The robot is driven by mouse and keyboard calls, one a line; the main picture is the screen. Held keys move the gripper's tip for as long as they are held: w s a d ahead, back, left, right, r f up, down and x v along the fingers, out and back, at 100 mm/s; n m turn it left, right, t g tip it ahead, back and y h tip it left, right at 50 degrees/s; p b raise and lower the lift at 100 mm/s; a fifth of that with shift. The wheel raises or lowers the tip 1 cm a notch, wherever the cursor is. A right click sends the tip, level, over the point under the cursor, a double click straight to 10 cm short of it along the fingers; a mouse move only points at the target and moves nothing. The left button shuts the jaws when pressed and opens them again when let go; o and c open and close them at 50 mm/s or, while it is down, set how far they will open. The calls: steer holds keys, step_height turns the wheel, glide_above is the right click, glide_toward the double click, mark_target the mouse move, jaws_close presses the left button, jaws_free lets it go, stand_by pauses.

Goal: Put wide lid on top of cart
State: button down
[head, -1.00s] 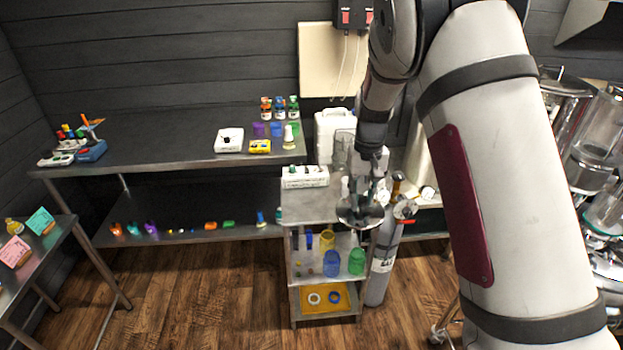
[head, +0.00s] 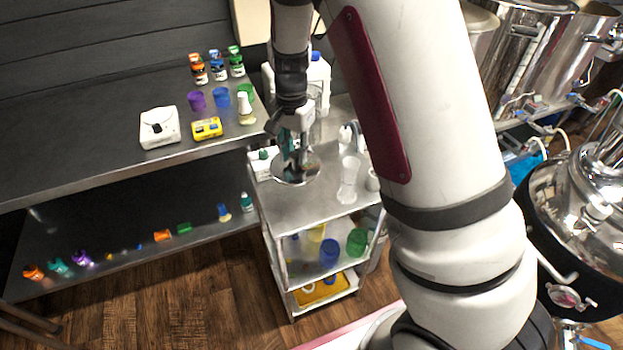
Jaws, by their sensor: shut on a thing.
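The wide lid (head: 297,170) is a round, shiny metal disc. My gripper (head: 290,150) is shut on it from above, over the back left part of the cart top. The cart (head: 290,209) is a metal trolley with a bare top at the front and lower shelves. I cannot tell whether the lid touches the cart top or hangs just above it. The fingertips are partly hidden against the lid.
On the cart top, a white box (head: 261,166) stands left of the lid and a clear cup (head: 349,178) right of it. A white jug (head: 319,80) is behind. The long metal table (head: 100,165) holds a white scale (head: 160,127).

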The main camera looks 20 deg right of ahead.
steer(key=f+m, duration=0.1)
steer(key=f+m+b, duration=0.1)
steer(key=shift+s+f+m, duration=0.2)
steer(key=shift+s+m, duration=0.05)
steer(key=shift+m, duration=0.15)
steer(key=shift+s+f, duration=0.1)
steer(key=shift+f, duration=4.7)
steer(key=shift+f, duration=0.2)
steer(key=c, duration=1.3)
jaws_free()
